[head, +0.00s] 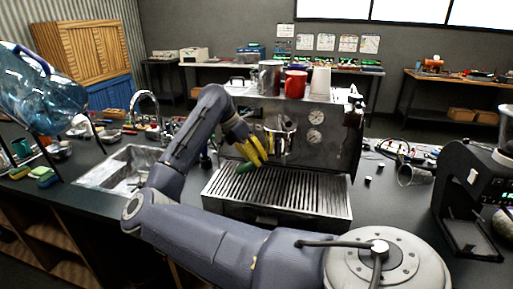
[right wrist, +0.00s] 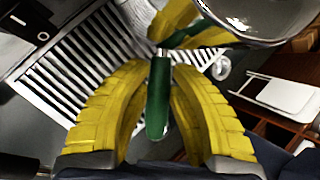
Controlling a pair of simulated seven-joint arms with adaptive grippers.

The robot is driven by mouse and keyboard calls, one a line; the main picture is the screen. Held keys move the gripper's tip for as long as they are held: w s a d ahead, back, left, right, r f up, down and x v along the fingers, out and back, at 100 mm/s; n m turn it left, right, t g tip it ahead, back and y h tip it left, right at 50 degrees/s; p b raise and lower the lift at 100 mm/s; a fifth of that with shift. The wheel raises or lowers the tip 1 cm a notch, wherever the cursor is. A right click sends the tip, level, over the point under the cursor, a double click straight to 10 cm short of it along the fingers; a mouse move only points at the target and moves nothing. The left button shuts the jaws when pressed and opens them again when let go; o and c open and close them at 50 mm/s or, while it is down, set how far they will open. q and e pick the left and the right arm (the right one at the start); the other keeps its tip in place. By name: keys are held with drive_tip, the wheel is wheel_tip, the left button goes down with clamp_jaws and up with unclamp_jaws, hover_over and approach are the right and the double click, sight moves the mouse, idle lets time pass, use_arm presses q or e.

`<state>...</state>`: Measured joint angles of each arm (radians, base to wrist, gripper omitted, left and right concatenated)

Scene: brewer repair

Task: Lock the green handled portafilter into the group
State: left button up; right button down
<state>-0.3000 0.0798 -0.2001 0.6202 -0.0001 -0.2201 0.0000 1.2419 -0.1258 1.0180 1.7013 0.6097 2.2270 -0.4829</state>
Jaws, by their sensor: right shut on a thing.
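The green handle (right wrist: 158,100) of the portafilter lies between the yellow fingers of my right gripper (right wrist: 158,115) in the right wrist view. The gripper is shut on it. In the head view, my right gripper (head: 252,150) is at the front of the espresso machine (head: 337,132), above the slatted drip tray (head: 278,192). The handle's green end (head: 245,168) shows below the fingers. The portafilter's head is largely hidden, so I cannot tell how it sits in the group. My left gripper is not in view.
Mugs, including a red one (head: 295,84), stand on the machine's top. A black grinder (head: 470,185) stands at right. My right arm crosses the front.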

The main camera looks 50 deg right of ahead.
drive_tip(key=shift+r, duration=0.8)
idle(2.3)
drive_tip(key=s+n+t+h, duration=0.2)
drive_tip(key=s+n+t, duration=0.2)
drive_tip(key=s+n, duration=0.2)
drive_tip(key=shift+s+n, duration=0.25)
drive_tip(key=shift+n, duration=1.05)
idle(0.4)
drive_tip(key=c, duration=1.1)
unclamp_jaws()
drive_tip(key=shift+c, duration=0.2)
drive_tip(key=shift+f, duration=0.1)
